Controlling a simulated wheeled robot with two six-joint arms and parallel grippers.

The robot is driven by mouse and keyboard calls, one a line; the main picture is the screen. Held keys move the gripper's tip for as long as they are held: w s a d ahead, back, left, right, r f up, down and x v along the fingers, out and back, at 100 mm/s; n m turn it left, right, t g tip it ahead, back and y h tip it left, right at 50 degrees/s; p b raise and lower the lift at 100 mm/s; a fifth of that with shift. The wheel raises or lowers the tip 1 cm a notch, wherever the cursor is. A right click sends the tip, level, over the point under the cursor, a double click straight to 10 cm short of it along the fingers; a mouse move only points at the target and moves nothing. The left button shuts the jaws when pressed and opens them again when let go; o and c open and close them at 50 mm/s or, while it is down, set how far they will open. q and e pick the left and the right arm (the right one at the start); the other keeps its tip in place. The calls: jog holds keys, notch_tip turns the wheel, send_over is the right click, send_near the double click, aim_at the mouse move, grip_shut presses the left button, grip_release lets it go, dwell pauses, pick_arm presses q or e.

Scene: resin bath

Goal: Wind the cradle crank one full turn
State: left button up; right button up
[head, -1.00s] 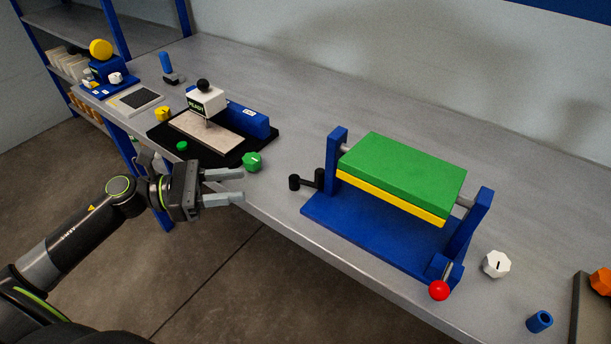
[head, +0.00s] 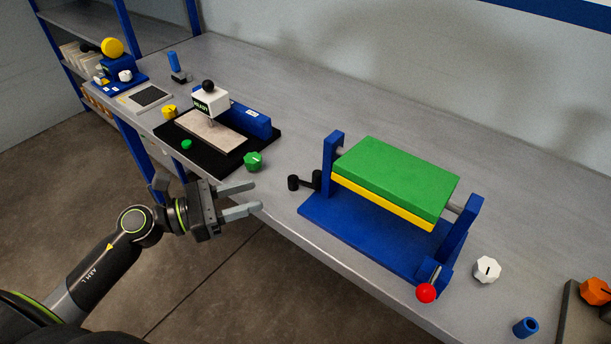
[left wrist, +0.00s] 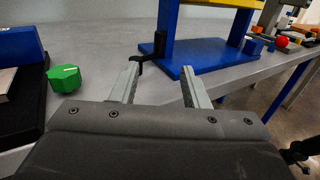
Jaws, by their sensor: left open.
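The cradle has a blue frame (head: 360,235) and holds a green and yellow block (head: 395,175) between two uprights. Its black crank (head: 304,182) sticks out on the left side of the frame; in the left wrist view the crank (left wrist: 155,52) stands beyond the fingertips. My left gripper (head: 256,197) is open and empty at the table's front edge, left of the crank and apart from it. Its two grey fingers also show in the left wrist view (left wrist: 160,80). A red ball knob (head: 426,293) sits on a lever at the cradle's front right. My right gripper is not in view.
A green knob (head: 253,161) stands on the table close behind my left gripper. A black base with a white press head (head: 209,101) is to the left. A white knob (head: 487,269) and a blue cylinder (head: 525,327) lie right of the cradle.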

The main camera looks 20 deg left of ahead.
pick_arm(q)
jog(key=p+x, duration=0.3)
jog(key=x, duration=0.8)
jog(key=shift+r, duration=0.1)
jog(key=shift+x, duration=0.8)
